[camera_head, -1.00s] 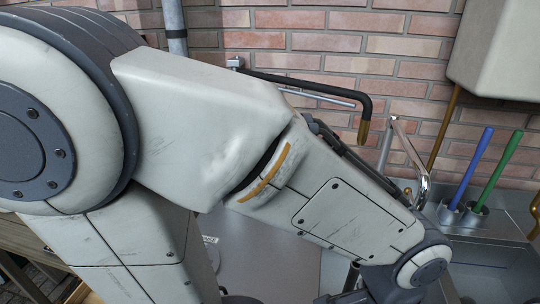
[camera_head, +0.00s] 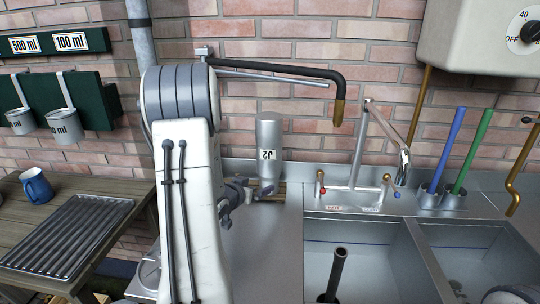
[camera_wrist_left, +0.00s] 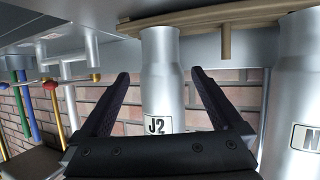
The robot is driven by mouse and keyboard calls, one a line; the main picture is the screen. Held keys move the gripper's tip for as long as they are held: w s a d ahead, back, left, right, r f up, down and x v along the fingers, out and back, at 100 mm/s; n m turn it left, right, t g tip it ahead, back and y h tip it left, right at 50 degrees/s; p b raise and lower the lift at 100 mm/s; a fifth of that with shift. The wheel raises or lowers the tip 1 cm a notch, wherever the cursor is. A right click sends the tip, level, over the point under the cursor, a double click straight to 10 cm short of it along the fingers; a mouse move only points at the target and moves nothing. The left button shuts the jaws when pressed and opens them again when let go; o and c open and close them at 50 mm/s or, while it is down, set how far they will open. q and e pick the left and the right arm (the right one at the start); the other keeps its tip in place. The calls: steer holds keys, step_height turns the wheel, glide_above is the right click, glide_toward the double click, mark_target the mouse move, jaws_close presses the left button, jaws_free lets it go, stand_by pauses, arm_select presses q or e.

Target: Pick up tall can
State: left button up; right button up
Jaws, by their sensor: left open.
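A silver metal can marked J2 (camera_head: 269,145) stands at the back of the steel counter against the brick wall. Its label is upside down in the head view, and its narrower neck points down at a wooden rack (camera_head: 268,196). In the left wrist view the can (camera_wrist_left: 161,85) shows between the two black fingers of my left gripper (camera_wrist_left: 159,75). The fingers are open, with a gap on each side of the can. In the head view my left gripper (camera_head: 250,192) is low beside the can, partly hidden by my arm. My right gripper is not in view.
Another silver can (camera_wrist_left: 301,90) stands close by in the left wrist view. A faucet (camera_head: 385,150) and sinks (camera_head: 365,270) lie to the right, with blue and green handles (camera_head: 470,150) beyond. A blue mug (camera_head: 36,186) and metal rack (camera_head: 68,238) are left.

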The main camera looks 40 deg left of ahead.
mark_target(264, 181)
arm_select(q)
steer(key=x, duration=0.4)
steer(key=shift+w+a, duration=0.2)
steer(key=x, duration=0.2)
steer(key=p+x, duration=0.1)
steer(key=x, duration=0.2)
steer(key=shift+w+r, duration=0.15)
steer(key=shift+w, duration=0.3)
steer(key=c, duration=1)
steer(key=shift+r, duration=0.1)
steer(key=c, duration=0.3)
